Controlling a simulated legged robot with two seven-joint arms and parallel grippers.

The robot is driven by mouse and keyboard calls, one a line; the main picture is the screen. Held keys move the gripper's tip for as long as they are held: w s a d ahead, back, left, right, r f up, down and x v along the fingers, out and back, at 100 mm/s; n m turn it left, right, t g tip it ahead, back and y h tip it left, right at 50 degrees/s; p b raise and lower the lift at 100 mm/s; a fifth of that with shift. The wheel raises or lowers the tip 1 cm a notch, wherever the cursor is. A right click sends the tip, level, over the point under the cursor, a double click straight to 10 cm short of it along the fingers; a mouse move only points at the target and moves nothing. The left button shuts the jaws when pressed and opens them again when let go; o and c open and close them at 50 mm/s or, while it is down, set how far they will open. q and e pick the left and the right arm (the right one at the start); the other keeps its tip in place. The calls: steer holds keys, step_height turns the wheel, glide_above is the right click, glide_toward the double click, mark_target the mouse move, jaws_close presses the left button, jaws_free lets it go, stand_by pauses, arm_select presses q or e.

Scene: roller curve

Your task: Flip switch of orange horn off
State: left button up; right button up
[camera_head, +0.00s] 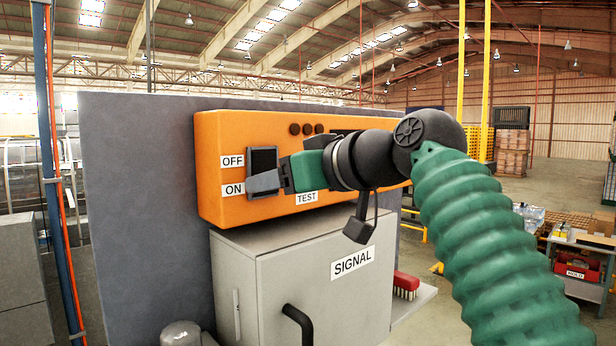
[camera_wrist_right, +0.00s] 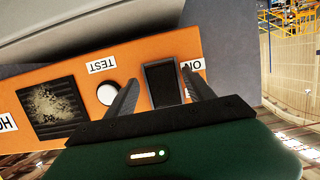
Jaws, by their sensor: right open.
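The orange horn box (camera_head: 222,197) is mounted on a grey panel. Its black rocker switch (camera_head: 263,158) sits at the box's left end, beside an OFF label (camera_head: 232,161) above and an ON label (camera_head: 234,189) below. My right gripper (camera_head: 264,182) is open in front of the switch's lower part, hiding some of it. In the right wrist view, seen upside down, the switch (camera_wrist_right: 162,82) lies between the two spread fingers (camera_wrist_right: 161,75). I cannot tell whether a finger touches it. My left gripper is not in view.
A white round button (camera_wrist_right: 107,94) by a TEST label (camera_wrist_right: 102,66) and a dark grille (camera_wrist_right: 54,108) are on the same box. A grey SIGNAL cabinet (camera_head: 290,285) with a black handle (camera_head: 298,322) stands below. A red brush (camera_head: 406,284) lies right of it.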

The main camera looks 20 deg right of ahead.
steer(key=b+v, duration=0.1)
steer(key=v, duration=1.4)
steer(key=shift+s, duration=0.25)
steer(key=shift+w+f, duration=0.1)
steer(key=shift+w, duration=0.05)
